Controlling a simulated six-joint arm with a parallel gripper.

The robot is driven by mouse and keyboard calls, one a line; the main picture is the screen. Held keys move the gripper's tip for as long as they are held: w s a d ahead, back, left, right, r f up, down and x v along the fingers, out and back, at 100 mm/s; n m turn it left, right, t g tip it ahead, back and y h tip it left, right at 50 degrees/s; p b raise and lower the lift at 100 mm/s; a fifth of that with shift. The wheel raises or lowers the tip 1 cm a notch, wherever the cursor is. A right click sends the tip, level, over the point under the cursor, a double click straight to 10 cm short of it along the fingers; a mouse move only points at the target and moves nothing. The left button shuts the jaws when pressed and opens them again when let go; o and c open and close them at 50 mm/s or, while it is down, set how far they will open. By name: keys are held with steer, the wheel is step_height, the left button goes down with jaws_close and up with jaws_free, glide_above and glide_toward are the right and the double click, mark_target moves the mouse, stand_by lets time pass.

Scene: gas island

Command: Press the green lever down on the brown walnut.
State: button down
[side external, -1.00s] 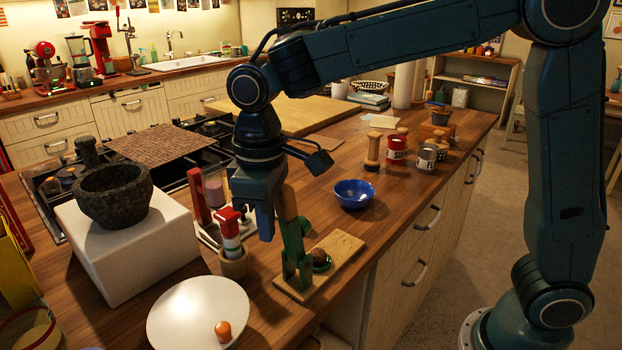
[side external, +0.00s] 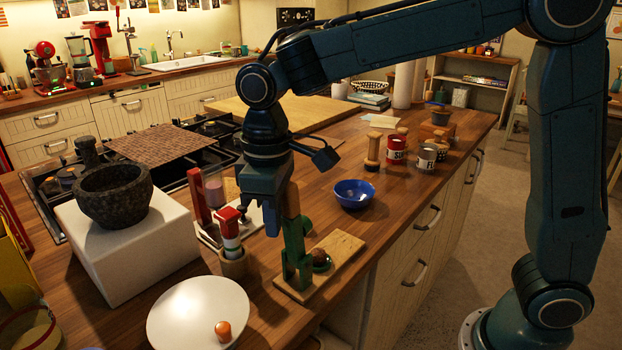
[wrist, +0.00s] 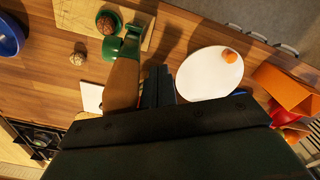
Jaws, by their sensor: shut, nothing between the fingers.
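The green lever (side external: 295,240) stands raised on a wooden board (side external: 338,248), with its wooden handle (side external: 291,200) pointing up. In the wrist view the lever's green end (wrist: 128,46) and wooden handle (wrist: 124,82) also show. The brown walnut (side external: 319,256) sits in a green cup on the board beside the lever's foot; it also shows in the wrist view (wrist: 107,24). My gripper (side external: 272,230) is shut and empty, pointing down just left of the lever. In the wrist view its fingertips (wrist: 158,75) are beside the handle. I cannot tell whether they touch it.
A white plate (side external: 180,312) with an orange object lies in front left. A red-topped bottle (side external: 229,228) stands in a wooden cup close to my gripper. A stone mortar (side external: 113,197) rests on a white block. A blue bowl (side external: 354,195) stands behind the board. Another walnut (wrist: 78,59) lies on the counter.

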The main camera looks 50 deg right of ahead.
steer(key=d, duration=0.9)
steer(key=shift+d, duration=0.25)
stand_by(1.6)
steer(key=shift+d+f, duration=0.1)
steer(key=shift+d, duration=0.1)
stand_by(0.4)
steer(key=d+f, duration=0.2)
steer(key=d, duration=0.3)
steer(key=shift+d+f, duration=0.35)
steer(key=shift+f, duration=0.05)
stand_by(1.0)
steer(key=shift+r, duration=0.15)
stand_by(0.3)
step_height(320, 180, up, 7)
stand_by(1.7)
